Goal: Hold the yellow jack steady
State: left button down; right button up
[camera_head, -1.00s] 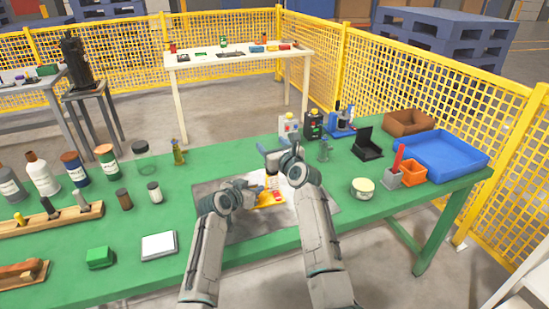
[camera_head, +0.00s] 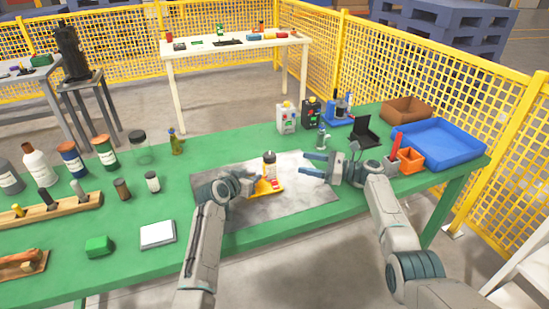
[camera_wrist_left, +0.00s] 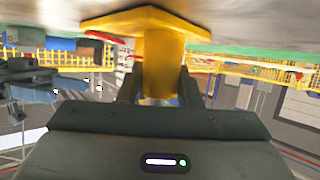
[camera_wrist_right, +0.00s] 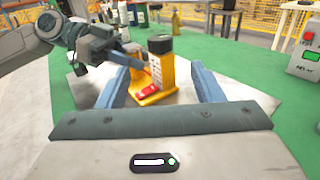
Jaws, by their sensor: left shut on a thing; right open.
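The yellow jack (camera_head: 267,185) stands upright on the grey mat (camera_head: 285,204), with a dark cap on top and a red part low on its front. It also shows in the right wrist view (camera_wrist_right: 168,72). My left gripper (camera_head: 256,187) is shut on the jack's yellow body from the left. In the left wrist view the yellow column (camera_wrist_left: 163,60) sits between its fingers. My right gripper (camera_head: 309,165) is open and empty to the right of the jack, apart from it, with its fingers pointing towards it.
Behind the jack stand a white box (camera_head: 286,119) and a black box (camera_head: 312,113) with buttons. A blue tray (camera_head: 440,160) and an orange bin (camera_head: 411,160) are at the right. Bottles and a wooden rack (camera_head: 50,212) are at the left. The mat's front is clear.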

aim_at(274, 156)
jog(key=x, duration=1.1)
jog(key=shift+a, duration=0.25)
jog(key=c, duration=1)
